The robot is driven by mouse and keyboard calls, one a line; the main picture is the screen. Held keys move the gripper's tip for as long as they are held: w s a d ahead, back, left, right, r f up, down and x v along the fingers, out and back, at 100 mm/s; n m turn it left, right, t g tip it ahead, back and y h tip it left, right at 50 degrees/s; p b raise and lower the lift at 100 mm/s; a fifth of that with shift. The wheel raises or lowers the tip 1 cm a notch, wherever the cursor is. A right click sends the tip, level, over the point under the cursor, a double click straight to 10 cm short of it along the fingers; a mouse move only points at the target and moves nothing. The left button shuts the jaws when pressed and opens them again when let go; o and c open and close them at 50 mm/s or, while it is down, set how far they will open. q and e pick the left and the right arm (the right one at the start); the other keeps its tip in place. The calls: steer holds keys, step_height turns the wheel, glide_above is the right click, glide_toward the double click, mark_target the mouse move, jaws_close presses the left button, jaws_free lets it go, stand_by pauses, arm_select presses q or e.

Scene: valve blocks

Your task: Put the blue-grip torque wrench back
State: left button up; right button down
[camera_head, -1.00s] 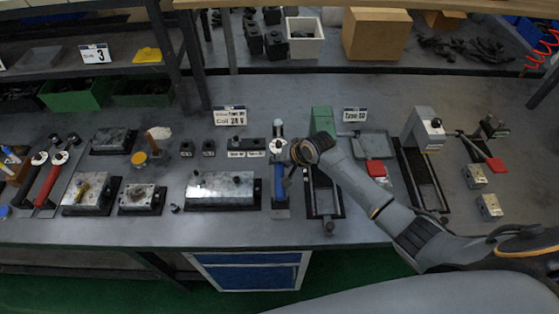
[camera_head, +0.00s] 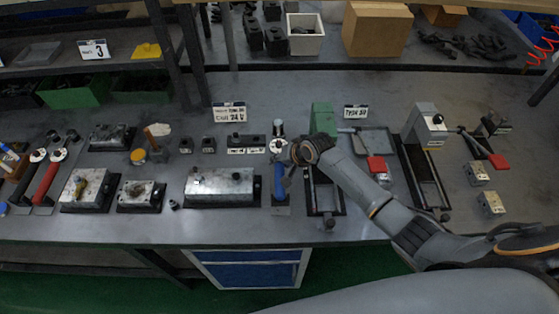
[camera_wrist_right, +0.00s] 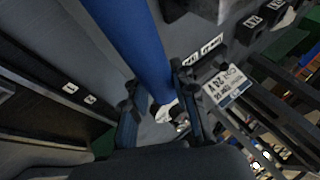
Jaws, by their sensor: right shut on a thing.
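The blue-grip torque wrench (camera_head: 279,181) is near the middle of the bench, with its blue grip toward the front edge and its pale ring head (camera_head: 278,146) toward the back. My right gripper (camera_head: 289,170) reaches in from the right and is shut on the blue grip. In the right wrist view the blue grip (camera_wrist_right: 143,45) passes between the two dark fingers (camera_wrist_right: 160,110). A dark holder plate (camera_head: 281,211) shows below the grip. I cannot tell whether the wrench touches the plate or hangs slightly above it. My left gripper is not in view.
A metal valve block (camera_head: 221,186) stands close on the left, and a green-ended fixture (camera_head: 323,119) close on the right. Red-grip (camera_head: 47,183) and black-grip (camera_head: 26,180) wrenches lie at the far left. A sign (camera_head: 229,113) stands behind.

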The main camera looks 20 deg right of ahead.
steer(key=shift+f, duration=0.2)
steer(key=shift+f+b, duration=0.55)
steer(key=shift+f, duration=0.3)
steer(key=c, duration=1)
jaws_free()
steer(key=shift+s+f, duration=0.15)
steer(key=v, duration=1.2)
steer(key=shift+d, duration=0.1)
